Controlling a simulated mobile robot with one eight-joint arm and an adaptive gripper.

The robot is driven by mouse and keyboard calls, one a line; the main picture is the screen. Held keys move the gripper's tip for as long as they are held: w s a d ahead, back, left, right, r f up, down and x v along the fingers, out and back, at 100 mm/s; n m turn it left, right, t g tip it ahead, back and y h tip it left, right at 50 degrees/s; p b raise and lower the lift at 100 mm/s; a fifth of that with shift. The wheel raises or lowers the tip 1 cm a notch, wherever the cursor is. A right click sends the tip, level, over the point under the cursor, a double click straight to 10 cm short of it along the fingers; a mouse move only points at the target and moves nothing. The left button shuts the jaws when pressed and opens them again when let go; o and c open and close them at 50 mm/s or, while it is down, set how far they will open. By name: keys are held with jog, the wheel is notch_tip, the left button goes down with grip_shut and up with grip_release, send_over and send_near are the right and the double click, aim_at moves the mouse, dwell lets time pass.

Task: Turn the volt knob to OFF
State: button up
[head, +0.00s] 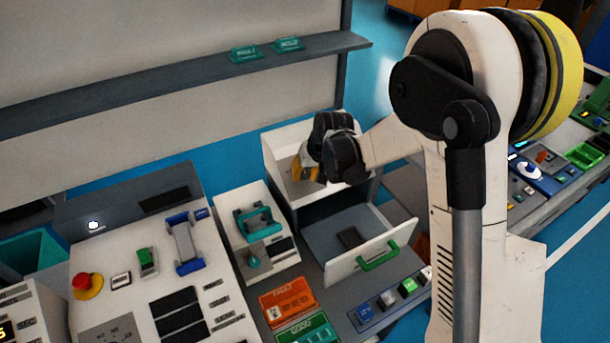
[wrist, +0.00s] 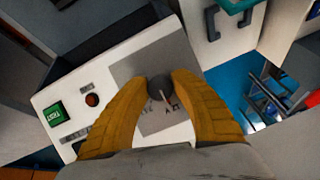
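In the wrist view the volt knob (wrist: 160,88) is a dark round knob with a thin pale line on its lower part. It sits on a grey plate (wrist: 135,66) of a white panel. My gripper (wrist: 162,77) has its two yellow fingers closed in on either side of the knob, with the tips against its sides. In the head view my gripper (head: 305,172) is over a white box-like unit (head: 275,157), and the knob cannot be made out there.
A green TEST button (wrist: 55,111) and a red-brown round button (wrist: 92,100) are on the same panel. A small white unit with a teal handle (head: 258,221) stands left of my gripper. An open drawer with a green handle (head: 380,259) is in front of it.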

grip_shut()
jog(key=n+h+b, duration=0.1)
jog(key=n, duration=0.1)
jog(key=n+t+b, duration=0.1)
jog(key=n, duration=0.2)
jog(key=shift+f+h+b, duration=0.15)
jog(key=shift+h+b, duration=0.15)
jog(key=shift+h, duration=0.1)
jog(key=n+t+b, duration=0.1)
jog(key=n, duration=0.1)
jog(key=n+h+b, duration=0.1)
jog(key=n, duration=0.2)
jog(key=shift+d+t+b, duration=0.1)
jog(key=shift+t+b, duration=0.2)
jog(key=shift+t, duration=0.1)
jog(key=shift+n, duration=0.3)
jog(key=o, duration=1.1)
grip_release()
jog(key=shift+o, duration=0.2)
